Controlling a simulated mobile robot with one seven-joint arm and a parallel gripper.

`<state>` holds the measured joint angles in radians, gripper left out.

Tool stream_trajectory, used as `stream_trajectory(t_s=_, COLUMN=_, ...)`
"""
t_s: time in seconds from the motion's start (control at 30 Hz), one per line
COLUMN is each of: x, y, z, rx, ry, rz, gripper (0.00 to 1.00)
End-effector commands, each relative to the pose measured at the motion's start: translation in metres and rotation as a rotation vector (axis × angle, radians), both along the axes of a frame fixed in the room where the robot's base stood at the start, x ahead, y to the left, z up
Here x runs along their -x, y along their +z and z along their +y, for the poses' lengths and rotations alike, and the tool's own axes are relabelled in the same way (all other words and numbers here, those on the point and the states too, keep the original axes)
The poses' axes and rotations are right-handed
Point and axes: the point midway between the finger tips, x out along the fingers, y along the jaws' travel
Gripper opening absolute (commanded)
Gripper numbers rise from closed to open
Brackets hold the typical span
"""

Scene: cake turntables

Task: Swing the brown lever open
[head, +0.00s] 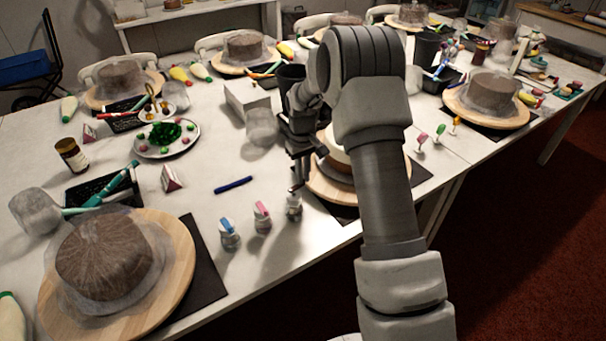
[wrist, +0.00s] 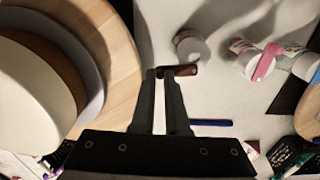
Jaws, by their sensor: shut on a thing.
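The brown lever (wrist: 187,70) shows in the wrist view as a short dark red-brown bar beside a small grey-white bottle (wrist: 190,47). My gripper (wrist: 166,72) is shut on the near end of the lever, its fingers close together. In the head view the same bottle (head: 293,206) stands near the table's front edge, right of the bottles with pink and blue levers. My gripper (head: 296,186) reaches down just above it there. I cannot make out the brown lever in the head view.
Bottles with a pink lever (head: 262,211) and a blue lever (head: 227,226) stand close on the left. A blue marker (head: 233,185) lies behind them. A wooden turntable (wrist: 118,70) with a cake is close beside my gripper.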

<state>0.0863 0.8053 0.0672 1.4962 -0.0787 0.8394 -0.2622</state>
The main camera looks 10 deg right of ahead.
Motion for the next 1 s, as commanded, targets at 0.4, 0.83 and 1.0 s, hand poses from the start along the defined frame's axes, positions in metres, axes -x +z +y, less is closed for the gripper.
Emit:
stream_trajectory(t_s=0.4, x=0.000, y=0.000, z=0.000, rx=0.000, ry=0.000, rz=0.000, gripper=0.43)
stream_trajectory(t_s=0.83, x=0.000, y=0.013, z=0.000, rx=0.000, ry=-0.001, rz=-0.002, gripper=0.43)
stream_trajectory(t_s=1.0, x=-0.001, y=0.048, z=0.000, rx=0.001, ry=-0.001, rz=-0.005, gripper=0.43)
